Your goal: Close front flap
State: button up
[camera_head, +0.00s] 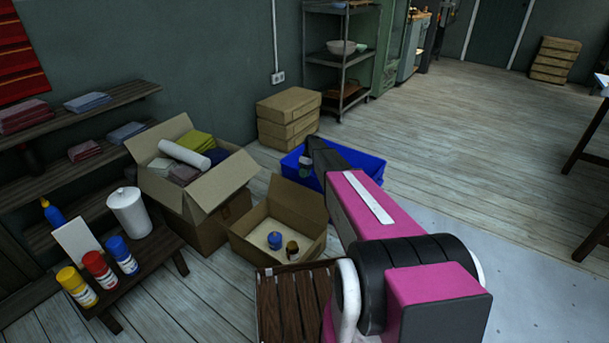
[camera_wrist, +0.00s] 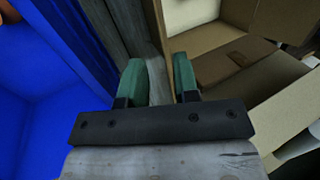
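A small open cardboard box (camera_head: 262,245) stands on the floor in the head view, its flaps raised or spread. I cannot tell for certain which flap is the front one. My arm reaches away over the right side of this box; my gripper's end is hard to make out there. In the wrist view my gripper (camera_wrist: 158,82) has its two teal fingers apart with nothing between them. Cardboard walls and flaps (camera_wrist: 215,62) lie just right of the fingers; contact is not clear.
A blue bin (camera_head: 368,165) stands behind my arm; it fills the left of the wrist view (camera_wrist: 45,100). A larger open box (camera_head: 225,185) with cloths is at left. A wooden slatted crate (camera_head: 290,300) stands in front. The floor at right is clear.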

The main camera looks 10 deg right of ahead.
aim_at(300, 189)
jog(key=x, duration=0.9)
jog(key=shift+s+a+f, duration=0.1)
jog(key=shift+a+f, duration=0.05)
jog(key=shift+f, duration=0.1)
dwell(0.3)
grip_shut()
